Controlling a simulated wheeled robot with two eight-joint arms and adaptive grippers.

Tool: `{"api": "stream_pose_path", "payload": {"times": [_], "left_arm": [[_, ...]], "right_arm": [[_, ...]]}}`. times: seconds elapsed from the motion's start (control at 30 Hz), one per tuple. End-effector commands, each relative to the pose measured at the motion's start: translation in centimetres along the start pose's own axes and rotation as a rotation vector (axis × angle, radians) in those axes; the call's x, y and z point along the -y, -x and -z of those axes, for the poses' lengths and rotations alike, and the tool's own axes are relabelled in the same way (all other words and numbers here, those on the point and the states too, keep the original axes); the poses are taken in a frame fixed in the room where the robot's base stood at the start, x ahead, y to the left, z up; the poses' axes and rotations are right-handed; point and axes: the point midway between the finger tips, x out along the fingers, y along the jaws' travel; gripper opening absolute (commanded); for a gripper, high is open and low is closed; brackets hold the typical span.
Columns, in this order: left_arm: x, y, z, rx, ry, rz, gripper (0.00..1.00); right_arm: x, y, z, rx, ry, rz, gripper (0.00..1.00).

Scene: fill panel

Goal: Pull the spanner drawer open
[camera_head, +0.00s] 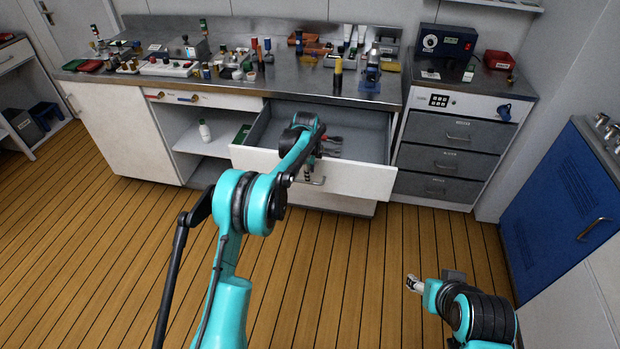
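The spanner drawer (355,180) has a white front and stands well out from the workbench, under the counter. My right gripper (413,284) is low at the right, above the floor, away from the drawer. Its fingers are too small to judge.
A blue cabinet (560,200) stands at the right. The wooden floor in front is clear.

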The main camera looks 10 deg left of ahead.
Motion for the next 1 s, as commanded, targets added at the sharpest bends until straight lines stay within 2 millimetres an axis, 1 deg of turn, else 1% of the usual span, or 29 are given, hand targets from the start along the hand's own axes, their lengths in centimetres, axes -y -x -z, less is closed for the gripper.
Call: {"api": "stream_pose_path", "payload": {"times": [0.03, 0.2, 0.3, 0.4, 0.53, 0.93, 1.0], "left_arm": [[0.0, 1.3, 0.0, 0.0, 0.0, 0.0, 0.31], [0.0, 4.8, 0.0, 0.0, 0.0, 0.0, 0.31], [0.0, 6.3, 0.0, 0.0, 0.0, 0.0, 0.31], [0.0, 7.3, 0.0, 0.0, 0.0, 0.0, 0.31], [0.0, 7.8, 0.0, 0.0, 0.0, 0.0, 0.31], [0.0, 7.8, 0.0, 0.0, 0.0, 0.0, 0.31], [-0.1, 8.1, 0.0, 0.0, 0.006, 0.002, 0.31]], "right_arm": [[0.0, 0.0, 0.0, 0.0, 0.0, 0.0, 0.52], [0.0, 0.0, 0.0, 0.0, 0.0, 0.0, 0.52], [0.0, 0.0, 0.0, 0.0, 0.0, 0.0, 0.52], [0.0, 0.0, 0.0, 0.0, 0.0, 0.0, 0.52], [0.0, 0.0, 0.0, 0.0, 0.0, 0.0, 0.52], [0.0, 0.0, 0.0, 0.0, 0.0, 0.0, 0.52], [0.0, 0.0, 0.0, 0.0, 0.0, 0.0, 0.52]]}}
